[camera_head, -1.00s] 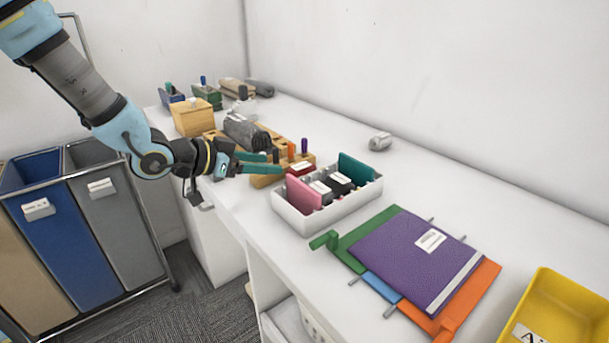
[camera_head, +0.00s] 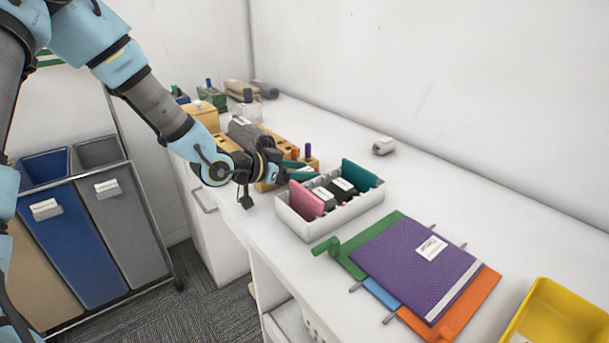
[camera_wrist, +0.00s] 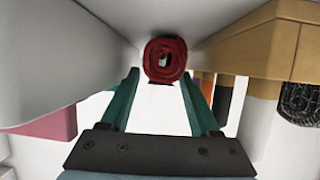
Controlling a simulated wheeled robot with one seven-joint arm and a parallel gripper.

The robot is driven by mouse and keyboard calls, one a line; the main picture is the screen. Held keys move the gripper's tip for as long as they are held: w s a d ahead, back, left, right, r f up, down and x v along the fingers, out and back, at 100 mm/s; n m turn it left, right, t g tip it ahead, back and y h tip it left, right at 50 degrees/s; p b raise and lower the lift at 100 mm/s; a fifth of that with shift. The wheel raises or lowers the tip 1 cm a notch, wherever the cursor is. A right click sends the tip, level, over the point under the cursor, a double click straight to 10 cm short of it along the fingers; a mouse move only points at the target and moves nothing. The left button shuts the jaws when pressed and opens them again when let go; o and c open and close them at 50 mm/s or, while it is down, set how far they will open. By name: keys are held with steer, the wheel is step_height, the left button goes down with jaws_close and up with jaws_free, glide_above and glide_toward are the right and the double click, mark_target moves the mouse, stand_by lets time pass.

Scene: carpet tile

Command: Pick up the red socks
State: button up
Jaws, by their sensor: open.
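The red socks (camera_wrist: 165,58) are a rolled dark red bundle with a spiral end facing the camera in the wrist view. They sit beyond my fingertips, centred between them, in the gap between a white wall and a wooden block. My gripper (camera_wrist: 158,82) has two teal fingers, spread apart with nothing between them. In the head view my gripper (camera_head: 304,172) is low over the counter, between the wooden organiser and the white bin. There the socks are largely hidden by the fingers.
The white divided bin (camera_head: 330,225) with pink, black and teal items stands close beside my gripper. A wooden organiser (camera_head: 285,143) is just behind it. Purple, green and orange folders (camera_head: 415,258) and a yellow bin (camera_head: 560,318) lie right.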

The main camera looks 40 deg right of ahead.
steer(key=shift+d+f, duration=0.25)
steer(key=shift+d, duration=0.3)
jaws_close()
